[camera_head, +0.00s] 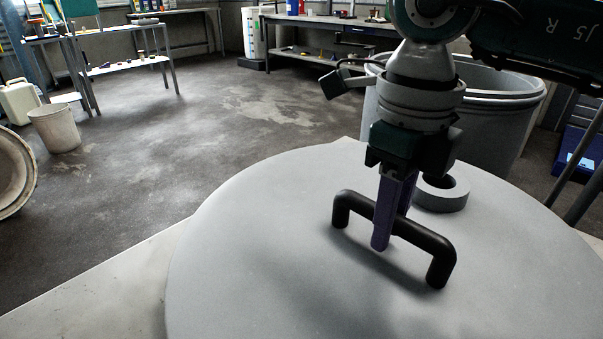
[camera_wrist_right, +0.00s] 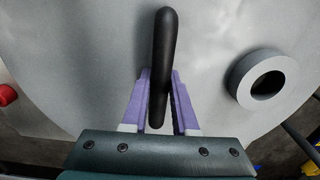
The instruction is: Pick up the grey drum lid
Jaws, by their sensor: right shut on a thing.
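The grey drum lid (camera_head: 250,240) is a wide round disc with a black bar handle (camera_head: 429,242) and a short round collar (camera_head: 442,196) on its top. My right gripper (camera_head: 390,225) comes down from above, with its purple fingers on both sides of the handle bar, shut on it. In the right wrist view the handle (camera_wrist_right: 165,50) runs between the two purple fingers (camera_wrist_right: 160,100), and the lid (camera_wrist_right: 90,60) fills most of the background. The lid lies over a pale flat surface (camera_head: 90,290); whether it touches that surface cannot be told. My left gripper is not in view.
A large grey drum (camera_head: 480,125) stands right behind the lid. A white bucket (camera_head: 55,128) and a jerrycan (camera_head: 19,102) stand on the floor at left. Benches (camera_head: 320,55) line the back. The floor (camera_head: 190,125) between is clear.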

